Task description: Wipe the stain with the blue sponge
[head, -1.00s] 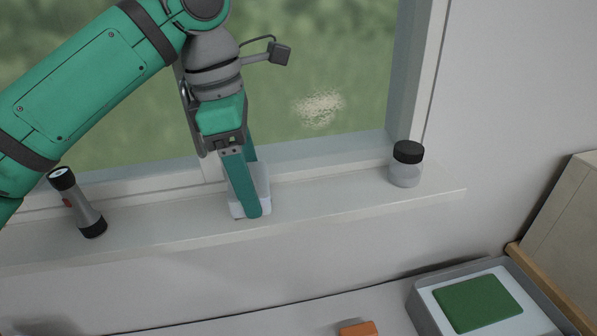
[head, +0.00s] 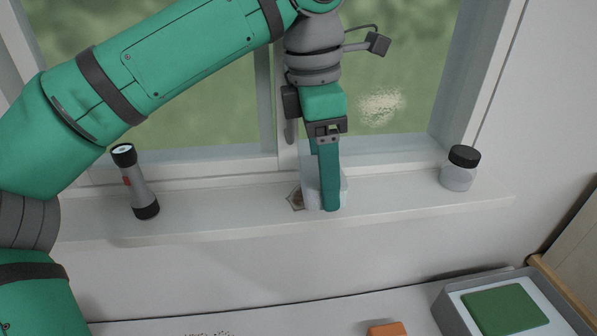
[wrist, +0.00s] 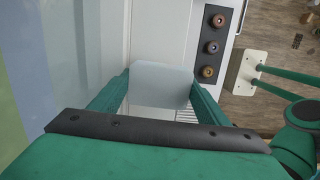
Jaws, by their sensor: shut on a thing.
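My gripper (head: 328,208) points down at the window sill and is shut on a pale, bluish-white block (head: 311,181). The block looks much paler than blue; I see no other blue sponge. Its lower end is at the sill, but I cannot tell whether it touches. In the wrist view the block (wrist: 160,84) sits between both fingers. A speckled beige stain (head: 381,106) shows on the window pane, up and right of my gripper. A small brown patch (head: 297,198) lies on the sill just left of the block, partly hidden by it.
On the sill (head: 400,200), a grey flashlight (head: 135,182) stands left and a black-lidded jar (head: 459,169) right. Below are an orange block (head: 387,330), a grey tray (head: 452,310) with a green pad (head: 505,309), and dark specks (head: 210,334). The sill between block and jar is clear.

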